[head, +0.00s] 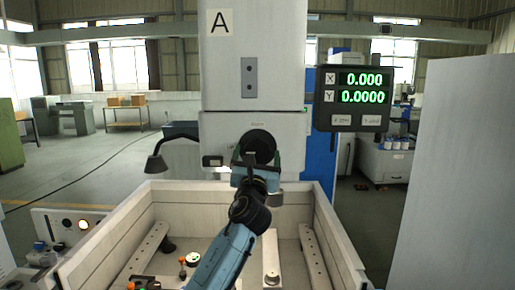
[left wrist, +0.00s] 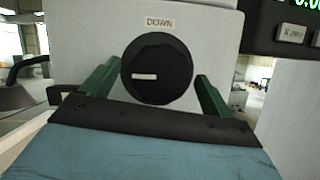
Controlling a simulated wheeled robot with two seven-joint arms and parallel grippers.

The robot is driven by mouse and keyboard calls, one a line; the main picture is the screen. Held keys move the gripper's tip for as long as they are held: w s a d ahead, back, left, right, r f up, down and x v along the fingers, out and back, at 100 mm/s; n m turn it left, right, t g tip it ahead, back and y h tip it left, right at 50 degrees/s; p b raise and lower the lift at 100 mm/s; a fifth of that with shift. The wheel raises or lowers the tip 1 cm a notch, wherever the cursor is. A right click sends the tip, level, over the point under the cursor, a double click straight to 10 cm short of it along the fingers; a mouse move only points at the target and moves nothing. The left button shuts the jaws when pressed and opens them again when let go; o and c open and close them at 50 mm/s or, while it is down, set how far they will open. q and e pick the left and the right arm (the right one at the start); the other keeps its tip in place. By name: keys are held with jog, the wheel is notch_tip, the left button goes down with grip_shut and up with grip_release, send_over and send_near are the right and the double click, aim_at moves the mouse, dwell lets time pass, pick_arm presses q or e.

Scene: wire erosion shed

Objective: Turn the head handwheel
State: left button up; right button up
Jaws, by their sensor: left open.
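The head handwheel (head: 258,142) is a round black knob on the front of the white machine head (head: 222,130). In the left wrist view the handwheel (left wrist: 170,60) has a lobed rim and a white mark on its left half, lying nearly level. A label reading DOWN (left wrist: 160,22) sits above it. My left gripper (head: 257,160) is in front of the handwheel, just below its centre in the head view. In the left wrist view its two green fingers (left wrist: 157,92) stand open, one on each side of the knob's lower half. I cannot tell whether they touch it. My right gripper is not in view.
Below is an open white-walled tank (head: 330,235) with clamp bars inside. A control panel (head: 72,225) stands at the left.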

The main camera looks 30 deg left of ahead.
pick_arm(q)
jog(key=shift+x, duration=1.15)
jog(key=shift+c, duration=0.2)
jog(key=c, duration=1)
